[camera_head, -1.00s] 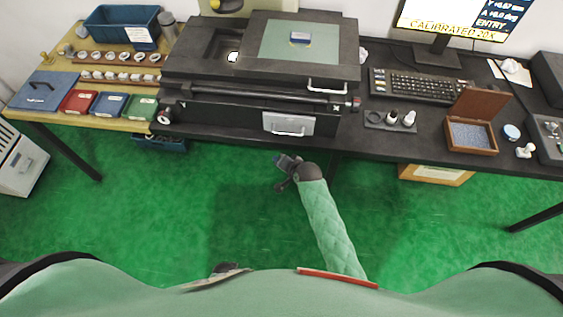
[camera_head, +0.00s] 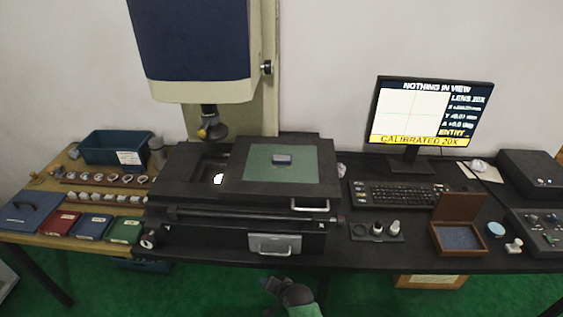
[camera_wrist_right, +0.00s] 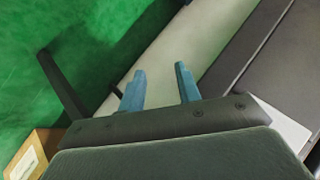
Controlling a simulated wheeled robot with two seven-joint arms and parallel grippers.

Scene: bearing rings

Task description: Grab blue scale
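My left gripper is not in view.
The machine's column head (camera_head: 194,45) rises behind the stage at left. A handle (camera_head: 310,206) sits at the stage front. Right are a keyboard (camera_head: 398,194), monitor (camera_head: 430,112) and open wooden box (camera_head: 458,236). Left are several rings and coloured cases (camera_head: 80,226) on a wooden table.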

